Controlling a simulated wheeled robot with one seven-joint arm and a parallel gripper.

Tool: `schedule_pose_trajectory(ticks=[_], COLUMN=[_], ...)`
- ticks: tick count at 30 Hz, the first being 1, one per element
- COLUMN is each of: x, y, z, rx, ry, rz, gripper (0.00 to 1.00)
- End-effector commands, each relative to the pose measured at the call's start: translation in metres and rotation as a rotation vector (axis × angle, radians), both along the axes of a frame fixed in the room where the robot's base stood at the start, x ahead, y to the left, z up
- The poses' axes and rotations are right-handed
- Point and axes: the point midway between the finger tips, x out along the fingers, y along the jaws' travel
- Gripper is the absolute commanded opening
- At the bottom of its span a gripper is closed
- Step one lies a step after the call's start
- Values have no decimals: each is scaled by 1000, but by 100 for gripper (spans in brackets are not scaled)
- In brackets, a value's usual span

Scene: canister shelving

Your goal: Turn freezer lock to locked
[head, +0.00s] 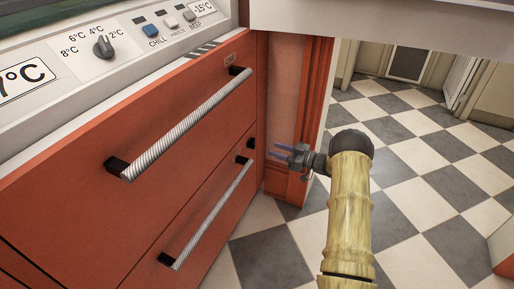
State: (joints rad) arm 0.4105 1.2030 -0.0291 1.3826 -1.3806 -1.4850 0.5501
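The freezer front is red, with an upper drawer (150,150) and a lower drawer (195,205), each with a ridged silver handle. A small black knob (251,143) near the right edge, just above the top end of the lower handle, looks like the lock; its setting is too small to read. My gripper (279,151) is to the right of this knob, pointing left at it. Its two thin bluish fingers are apart with nothing visible between them. The fingertips appear short of the knob; the exact depth gap cannot be told.
A control panel (130,60) with a dial (103,46), buttons and temperature displays runs above the drawers. The upper handle (185,120) and lower handle (213,212) stick out left of my gripper. A white overhang (390,25) is above. Checkered floor (430,150) lies open at right.

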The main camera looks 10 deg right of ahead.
Motion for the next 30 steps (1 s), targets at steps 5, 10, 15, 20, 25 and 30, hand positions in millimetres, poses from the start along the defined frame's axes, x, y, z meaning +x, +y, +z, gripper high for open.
schedule_pose_trajectory(ticks=[5,10,15,20,25,30], x=[19,36,49,53,53,53], y=[27,51,68,72,72,72], z=[-3,-3,-2,0,0,0], rx=[0,0,1,0,1,1], ry=[-1,-1,-1,0,1,1], rz=[3,2,1,-1,-1,-1], gripper=[36,36,36,36,36,11])
